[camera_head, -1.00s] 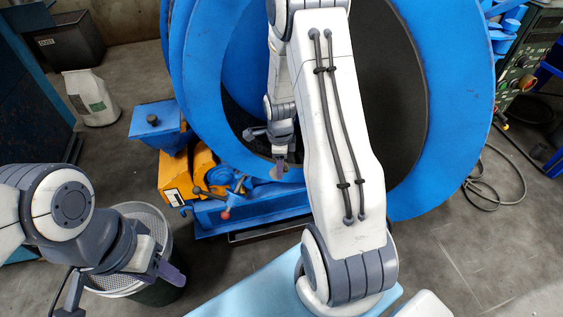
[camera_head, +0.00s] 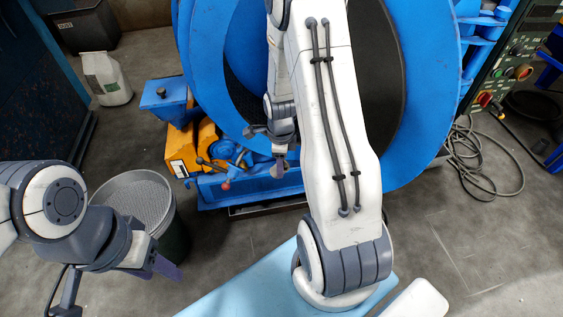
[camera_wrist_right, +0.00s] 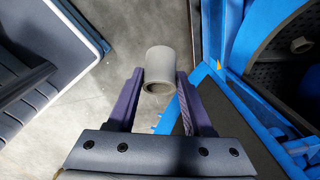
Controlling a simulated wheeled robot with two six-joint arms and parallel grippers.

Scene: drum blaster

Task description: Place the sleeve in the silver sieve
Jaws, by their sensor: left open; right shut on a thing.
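The sleeve (camera_wrist_right: 160,70) is a short grey hollow cylinder in the right wrist view. My right gripper (camera_wrist_right: 160,92) is shut on it, with a purple finger on each side. The silver sieve (camera_head: 128,196) is a round mesh dish on top of a dark round bin at the lower left. My left gripper (camera_head: 118,282) is open and empty, in front of the sieve and overlapping its near edge in the picture.
The blue drum machine (camera_head: 213,75) with its round opening fills the middle. A similar pale ring (camera_wrist_right: 301,45) lies on its dark perforated surface. A white sack (camera_head: 106,80) and a dark bin (camera_head: 88,28) stand at the left. A cable (camera_head: 468,150) lies on the floor at right.

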